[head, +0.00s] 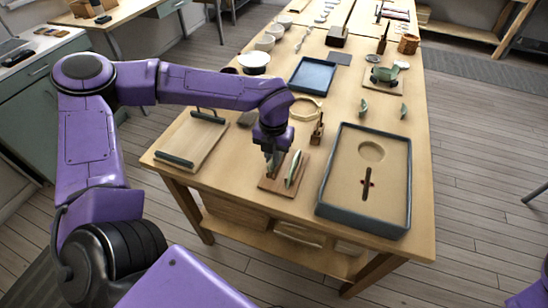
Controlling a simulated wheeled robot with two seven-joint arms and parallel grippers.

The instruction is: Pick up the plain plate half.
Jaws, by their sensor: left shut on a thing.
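My left gripper (271,157) points down over a small brown wooden stand (270,187) near the table's front left. It is shut on a thin, pale green piece at the stand's left side, which looks like one plate half; the fingers hide most of it. I cannot tell whether this piece still touches the stand. Another pale green plate half (293,168) stands on edge on the same stand, just right of the gripper and apart from it. Which half is plain is too small to tell. My right gripper is not in view.
A dark-rimmed tray (325,180) with a round recess lies right of the stand. A wooden board with dark bars (190,138) lies left. A small wooden holder (317,130) and a gold ring (305,108) are close behind. Two small green pieces (363,107) (403,111) stand farther back.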

